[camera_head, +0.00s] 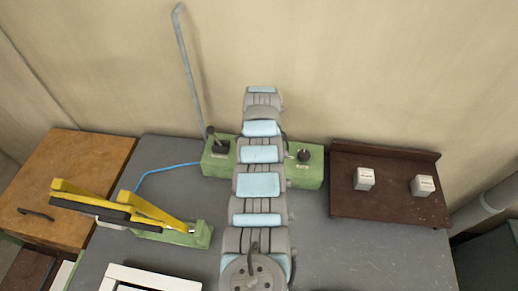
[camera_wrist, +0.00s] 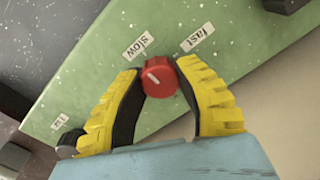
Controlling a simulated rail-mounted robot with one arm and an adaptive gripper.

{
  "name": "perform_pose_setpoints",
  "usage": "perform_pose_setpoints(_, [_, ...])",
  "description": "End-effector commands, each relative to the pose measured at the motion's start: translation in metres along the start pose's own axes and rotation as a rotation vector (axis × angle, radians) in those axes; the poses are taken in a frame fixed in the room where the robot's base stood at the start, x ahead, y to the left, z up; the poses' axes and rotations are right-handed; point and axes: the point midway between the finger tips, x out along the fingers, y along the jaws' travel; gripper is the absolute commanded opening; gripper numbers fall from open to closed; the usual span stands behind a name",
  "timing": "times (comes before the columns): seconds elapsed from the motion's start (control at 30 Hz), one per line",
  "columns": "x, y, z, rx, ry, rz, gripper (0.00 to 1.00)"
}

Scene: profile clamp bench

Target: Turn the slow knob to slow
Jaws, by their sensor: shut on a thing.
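In the wrist view, a round red knob (camera_wrist: 160,77) with a white pointer line sits on a green panel (camera_wrist: 105,75). The pointer is aimed toward the upper left, roughly to the side of the "slow" label (camera_wrist: 140,45). The "fast" label (camera_wrist: 197,37) is above and right of the knob. My gripper (camera_wrist: 163,74) has its yellow fingers closed on the knob, one on each side. In the head view, my arm covers the middle of the green box (camera_head: 308,172), so the red knob and my gripper are hidden there.
In the head view, a lever (camera_head: 218,140) stands on the box's left end and a black knob (camera_head: 304,155) on its right. A yellow-handled clamp (camera_head: 150,212) is at left. A brown tray (camera_head: 385,200) with two white blocks (camera_head: 364,179) is at right.

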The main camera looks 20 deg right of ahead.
Motion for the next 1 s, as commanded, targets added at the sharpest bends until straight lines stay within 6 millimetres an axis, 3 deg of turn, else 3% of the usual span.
perform_pose_setpoints(0.43, [0.0018,0.0003,0.0003,-0.010,0.000,0.001,0.00])
perform_pose_setpoints(0.47, [0.0018,0.0003,0.0003,-0.010,0.000,0.001,0.39])
perform_pose_setpoints(0.57, [0.0016,0.0003,0.0003,-0.010,0.000,0.001,0.65])
perform_pose_setpoints(1.0, [-0.0044,-0.0004,-0.0004,-0.009,0.001,-0.001,0.65])
